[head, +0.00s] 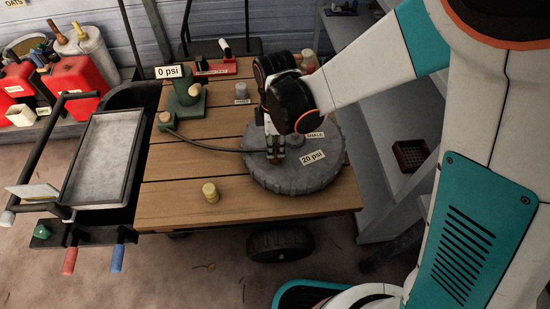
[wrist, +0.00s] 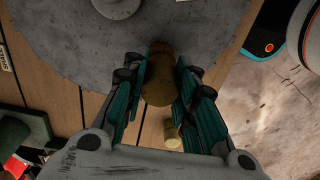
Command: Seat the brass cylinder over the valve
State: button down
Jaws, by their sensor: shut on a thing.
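My gripper (head: 276,157) is over the near left part of a round grey wheel (head: 326,176) labelled "20 psi". In the wrist view its fingers (wrist: 161,78) are shut on a dull brass cylinder (wrist: 159,86), which lies between the two pads over the wheel's edge. In the head view the fingers mostly hide that cylinder. I cannot make out the valve, nor whether the cylinder touches anything below. A dark hose (head: 212,148) runs from a green pump (head: 187,108) toward my gripper; its end is hidden there.
A smaller yellow brass piece (head: 211,192) stands alone on the wooden deck (head: 170,205), left of the wheel; the wrist view shows it too (wrist: 172,135). A "0 psi" sign (head: 170,72) is by the pump. A grey tray (head: 103,155) is at left, shelves (head: 380,150) at right.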

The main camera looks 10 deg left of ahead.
jog(key=c, duration=1.2)
grip_release()
notch_tip(320, 180, up, 8)
jog(key=shift+s+f, duration=0.1)
jog(key=shift+f, duration=0.1)
jog(key=shift+r+p, duration=1.75)
jog(key=shift+r, duration=0.5)
